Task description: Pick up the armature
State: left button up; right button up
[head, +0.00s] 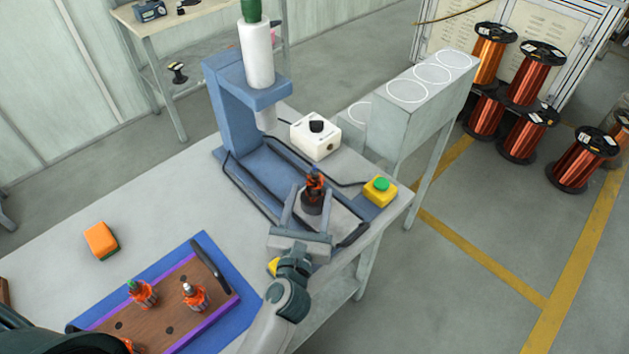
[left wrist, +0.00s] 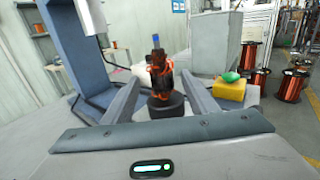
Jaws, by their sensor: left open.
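An armature with orange-red windings (head: 315,182) stands upright on a dark round holder at the front of the blue press (head: 228,110). In the left wrist view the armature (left wrist: 160,76) shows a blue shaft tip, with the dark holder (left wrist: 166,106) under it. My left gripper (head: 312,203) is open, with one finger on each side of the armature and holder. In the left wrist view gaps show between the fingers and the windings. More armatures (head: 195,297) stand in the wooden tray (head: 175,312) at lower left. My right gripper is not in view.
A yellow box with a green button (head: 380,190) stands close right of the armature. A white control box (head: 316,136) is behind it. An orange block (head: 101,240) lies on the table's left. Copper wire spools (head: 535,72) stand far right.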

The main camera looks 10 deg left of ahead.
aim_at(312, 192)
pick_arm(q)
jog(key=shift+w+a, duration=0.1)
jog(key=shift+w, duration=1.35)
jog(key=shift+w, duration=0.1)
jog(key=shift+w+p, duration=0.25)
jog(key=shift+p, duration=0.05)
jog(key=shift+w+f+p, duration=0.1)
jog(key=shift+w+p, duration=0.35)
jog(key=shift+w, duration=1.85)
jog(key=c, duration=1.3)
